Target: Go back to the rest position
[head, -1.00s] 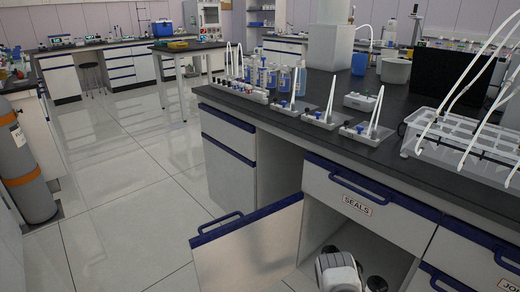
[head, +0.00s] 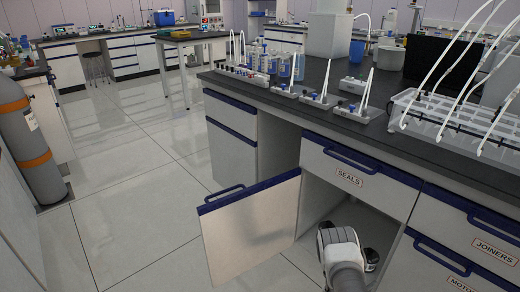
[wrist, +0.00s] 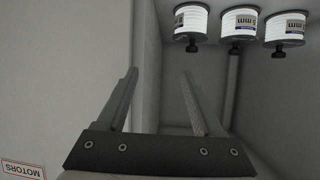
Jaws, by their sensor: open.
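My gripper shows in the wrist view (wrist: 160,75), its two fingers wide apart with nothing between them. It is in or at the mouth of the open cabinet (head: 320,205) under the drawer labelled SEALS (head: 350,177). Three white containers with labels and black knobs, one of them in the middle (wrist: 238,22), sit in a row beyond the fingertips, apart from them. They appear upside down in the wrist view. In the head view my arm's end fills the cabinet opening, and the fingers are hidden.
The cabinet door (head: 250,230) stands open left of my arm. A cabinet wall (wrist: 145,60) is close to the left finger. Drawers labelled JOINERS (head: 492,252) and MOTORS are at the right. The bench top (head: 330,120) holds racks and bottles. Tiled floor is free at the left.

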